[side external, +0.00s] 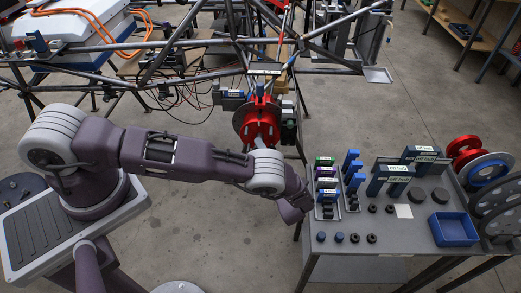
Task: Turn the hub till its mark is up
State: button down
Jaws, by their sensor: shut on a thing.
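The red hub (262,125) sits on a grey disc (240,120) at the tube chassis, in the middle of the side external view. A dark block stands at its right and a small blue piece above it. I cannot make out its mark at this size. My gripper (300,213) is well below and to the right of the hub, apart from it, at the left edge of the parts table. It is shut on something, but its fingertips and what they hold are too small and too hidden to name.
The grey parts table (385,255) carries trays of small blue and dark parts (328,200) close beside my gripper, labelled blue blocks (388,180), a blue bin (454,230) and discs. Chassis tubes (215,62) and loose cables surround the hub. Floor between chassis and table is open.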

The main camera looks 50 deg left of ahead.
jog(key=shift+m, duration=0.3)
dwell(0.5)
jog(key=c, duration=1)
grip_release()
jog(key=v, duration=0.7)
